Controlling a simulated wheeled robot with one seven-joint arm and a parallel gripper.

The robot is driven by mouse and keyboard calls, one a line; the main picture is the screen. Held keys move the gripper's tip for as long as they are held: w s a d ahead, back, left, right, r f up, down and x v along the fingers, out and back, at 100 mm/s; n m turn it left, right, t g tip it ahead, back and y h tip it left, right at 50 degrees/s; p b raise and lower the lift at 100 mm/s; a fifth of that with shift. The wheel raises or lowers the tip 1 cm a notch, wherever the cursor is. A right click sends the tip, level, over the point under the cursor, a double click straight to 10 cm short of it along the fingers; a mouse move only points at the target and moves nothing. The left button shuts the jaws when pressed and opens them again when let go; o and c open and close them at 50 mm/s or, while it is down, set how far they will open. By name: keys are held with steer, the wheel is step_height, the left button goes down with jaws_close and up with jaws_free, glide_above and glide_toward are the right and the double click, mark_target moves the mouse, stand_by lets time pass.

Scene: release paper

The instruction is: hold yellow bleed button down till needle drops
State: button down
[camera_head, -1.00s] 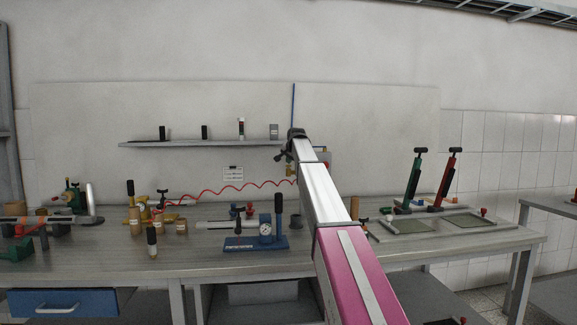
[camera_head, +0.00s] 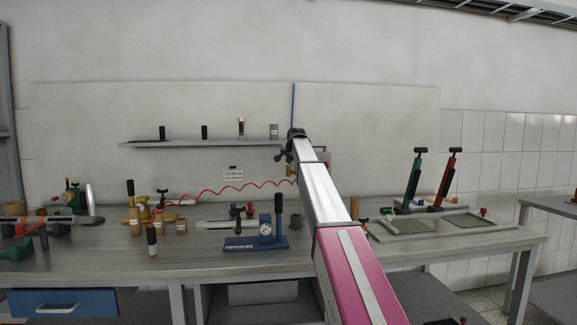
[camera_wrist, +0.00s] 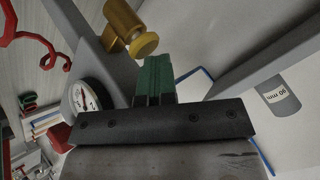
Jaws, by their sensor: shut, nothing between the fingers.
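The yellow bleed button (camera_wrist: 143,45) is a round cap on the end of a brass cylinder (camera_wrist: 120,16), at the top of the wrist view. My gripper (camera_wrist: 155,60) is shut and empty. In that view its dark green fingers lie just below the button; I cannot tell whether they touch it. The gauge (camera_wrist: 85,98) has a white face and a dark needle at the left, and its reading is too small to make out. In the head view my gripper (camera_head: 281,156) is at the wall above the bench, and my arm hides most of the gauge area.
A red coiled hose (camera_head: 225,187) runs along the wall to the left. A shelf (camera_head: 185,144) is on the wall left of the gripper. The bench (camera_head: 110,254) holds a blue gauge stand (camera_head: 240,244), small bottles and clamps. Green and red pumps stand at the right.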

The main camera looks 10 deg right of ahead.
steer(key=shift+w+f, duration=0.1)
steer(key=shift+f, duration=0.35)
steer(key=shift+w+r, duration=0.2)
steer(key=shift+r, duration=0.3)
steer(key=shift+w+r, duration=0.15)
steer(key=shift+r, duration=0.4)
steer(key=shift+s+r, duration=0.15)
steer(key=shift+r, duration=2.35)
